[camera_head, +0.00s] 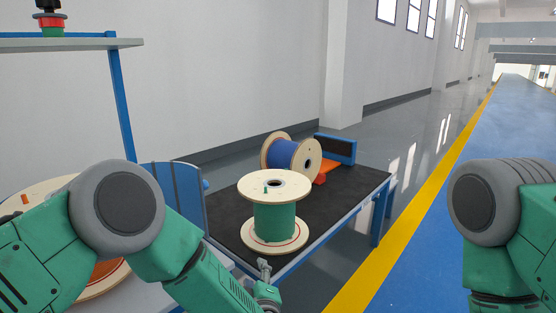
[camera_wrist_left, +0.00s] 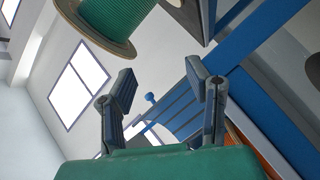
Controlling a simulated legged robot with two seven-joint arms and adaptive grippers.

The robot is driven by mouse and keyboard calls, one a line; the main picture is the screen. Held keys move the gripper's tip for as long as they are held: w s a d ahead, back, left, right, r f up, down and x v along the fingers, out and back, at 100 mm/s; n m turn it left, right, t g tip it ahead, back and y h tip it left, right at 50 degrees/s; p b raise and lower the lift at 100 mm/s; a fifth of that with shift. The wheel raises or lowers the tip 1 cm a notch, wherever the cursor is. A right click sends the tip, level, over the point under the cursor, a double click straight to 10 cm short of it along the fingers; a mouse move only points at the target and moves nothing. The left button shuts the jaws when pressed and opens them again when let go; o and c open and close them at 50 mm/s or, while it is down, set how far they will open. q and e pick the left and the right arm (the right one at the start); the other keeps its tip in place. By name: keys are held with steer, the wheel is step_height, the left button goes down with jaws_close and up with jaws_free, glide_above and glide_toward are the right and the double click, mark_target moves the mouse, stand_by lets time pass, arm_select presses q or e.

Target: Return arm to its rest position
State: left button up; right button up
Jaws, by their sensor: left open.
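My left gripper (camera_head: 264,266) is at the front edge of the black-topped table (camera_head: 347,189), just below the green cable spool in the picture. In the left wrist view my left gripper (camera_wrist_left: 162,92) has its two fingers wide apart with nothing between them. The green cable spool (camera_head: 275,219) stands upright on the table, with wooden flanges; part of it shows at the top of the left wrist view (camera_wrist_left: 112,14). My right arm (camera_head: 490,205) is at the right edge of the head view; its gripper is out of frame.
A blue cable spool (camera_head: 284,155) lies on its side at the back of the table by an orange block (camera_head: 326,168) and a blue panel (camera_head: 336,148). Another wooden spool (camera_head: 37,190) is partly hidden behind my left arm. A blue-framed stand (camera_head: 121,104) rises at the left. The blue walkway (camera_head: 440,215) is clear.

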arm_select(q)
steer(key=s+a+f+m+g+h, duration=0.2)
steer(key=s+a+f+m+g, duration=0.35)
steer(key=s+a+f, duration=0.55)
steer(key=s+a+f+m+g+h, duration=0.2)
steer(key=s+a+f+m+g, duration=0.35)
steer(key=s, duration=0.85)
steer(key=s+a+m+g+y, duration=0.1)
steer(key=s+a+m+g, duration=0.4)
steer(key=s, duration=1)
step_height(320, 180, up, 14)
steer(key=a+n+p, duration=0.1)
steer(key=n+p, duration=0.1)
steer(key=p, duration=1.1)
steer(key=shift+a+t+p, duration=0.2)
steer(key=shift+t+p, duration=0.2)
arm_select(e)
step_height(320, 180, up, 14)
arm_select(q)
steer(key=shift+w+f, duration=0.1)
steer(key=shift+w, duration=0.05)
steer(key=shift+c, duration=1.2)
arm_select(e)
steer(key=shift+f, duration=0.15)
steer(key=shift+c, duration=0.7)
steer(key=shift+w, duration=0.1)
